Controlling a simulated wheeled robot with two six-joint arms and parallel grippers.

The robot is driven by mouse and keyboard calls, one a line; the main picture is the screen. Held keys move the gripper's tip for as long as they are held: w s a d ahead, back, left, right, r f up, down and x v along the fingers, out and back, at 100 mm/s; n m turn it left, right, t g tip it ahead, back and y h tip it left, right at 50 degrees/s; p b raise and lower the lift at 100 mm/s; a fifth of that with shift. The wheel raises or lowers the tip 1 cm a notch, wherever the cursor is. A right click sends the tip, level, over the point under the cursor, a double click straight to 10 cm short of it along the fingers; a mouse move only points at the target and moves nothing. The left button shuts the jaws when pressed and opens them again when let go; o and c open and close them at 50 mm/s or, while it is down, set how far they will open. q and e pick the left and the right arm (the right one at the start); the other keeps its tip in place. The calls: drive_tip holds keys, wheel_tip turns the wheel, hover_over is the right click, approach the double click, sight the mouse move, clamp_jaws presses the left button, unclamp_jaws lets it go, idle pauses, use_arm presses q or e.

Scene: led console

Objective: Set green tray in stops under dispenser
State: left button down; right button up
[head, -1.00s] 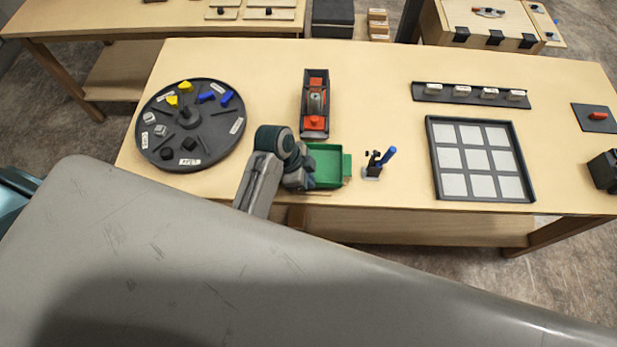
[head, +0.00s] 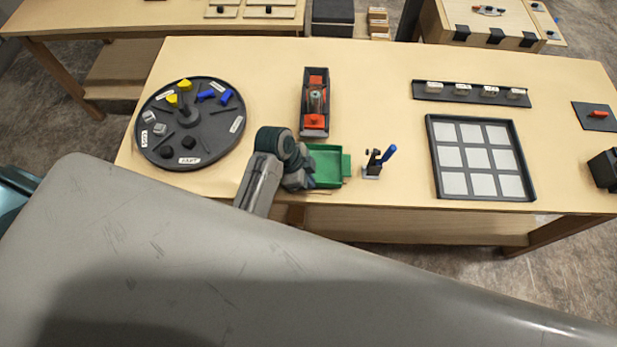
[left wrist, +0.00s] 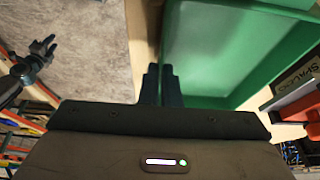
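The green tray (head: 328,181) lies near the table's front edge, with a green tab on its right side. The dispenser (head: 315,103), a dark frame with red parts, stands just behind it. The tray is in front of the dispenser, not under it; stops cannot be made out. My left gripper (head: 306,178) is at the tray's left side. In the left wrist view its fingers (left wrist: 162,84) are close together at the tray's wall (left wrist: 168,40) and look shut on it; the contact itself is partly hidden.
A round dark turntable (head: 215,142) with coloured blocks stands left. A small holder with a blue-handled piece (head: 388,154) is close to the tray's right. A framed grid of pale squares (head: 433,160) and a dark strip with white pieces (head: 420,92) lie farther right.

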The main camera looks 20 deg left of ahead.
use_arm(q)
drive_tip(key=shift+f, duration=0.55)
idle(0.4)
drive_tip(key=c, duration=1.6)
unclamp_jaws()
drive_tip(key=shift+o, duration=0.2)
drive_tip(key=shift+r, duration=0.1)
drive_tip(key=shift+a+r+b, duration=0.2)
drive_tip(key=shift+r+b, duration=0.1)
drive_tip(key=b+v, duration=0.2)
drive_tip(key=v, duration=0.6)
drive_tip(key=shift+s+a+r, duration=0.1)
drive_tip(key=shift+a+r, duration=0.05)
drive_tip(key=shift+r, duration=0.2)
drive_tip(key=shift+s+a+r, duration=0.1)
drive_tip(key=shift+a+r, duration=0.05)
drive_tip(key=shift+r, duration=0.45)
